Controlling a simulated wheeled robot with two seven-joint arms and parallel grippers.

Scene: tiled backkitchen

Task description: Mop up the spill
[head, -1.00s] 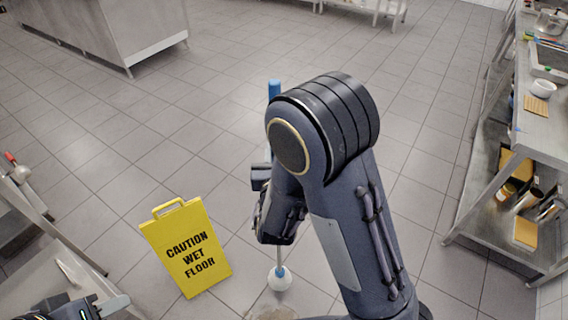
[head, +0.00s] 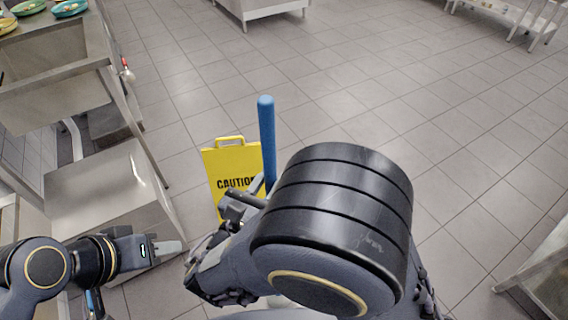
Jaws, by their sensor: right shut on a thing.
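The mop's blue handle (head: 267,140) stands nearly upright in the head view, just left of centre. My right gripper (head: 250,197) is shut on the mop, below the top of the handle. My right arm covers the lower shaft and most or all of the mop head. The spill cannot be made out; the floor behind my arm is hidden. My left gripper (head: 168,248) is at the lower left, away from the mop, and nothing shows in it. Its fingers are seen side-on, so their opening cannot be judged.
A yellow wet-floor sign (head: 228,166) stands just behind and left of the mop. Another steel unit (head: 545,275) is at lower right. Open tiles lie beyond.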

